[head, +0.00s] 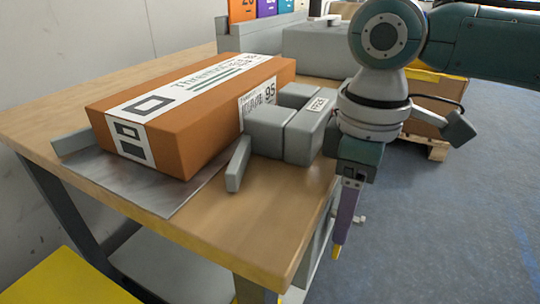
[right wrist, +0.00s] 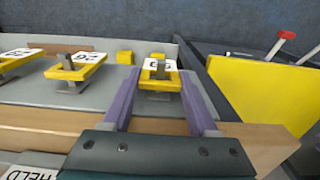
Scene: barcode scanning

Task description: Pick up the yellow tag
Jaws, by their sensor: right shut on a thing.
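The yellow tag (right wrist: 147,76), a yellow frame with a white numbered label, sits between the two purple fingers of my right gripper (right wrist: 158,80) in the right wrist view. The fingers are shut on its sides. In the head view my right gripper (head: 343,232) points down beside the table's right edge, with a bit of yellow (head: 337,252) at its tips. A second yellow tag (right wrist: 82,66) with a white label stands on a grey post to the left, and another (right wrist: 14,60) is at the left picture edge. My left gripper is not in view.
The wooden table (head: 265,225) carries a large orange box (head: 165,125) on a metal plate and grey boxes (head: 270,130) near its right edge. In the right wrist view, a grey tray (right wrist: 40,95) lies under the tags and a yellow panel (right wrist: 262,95) stands at right.

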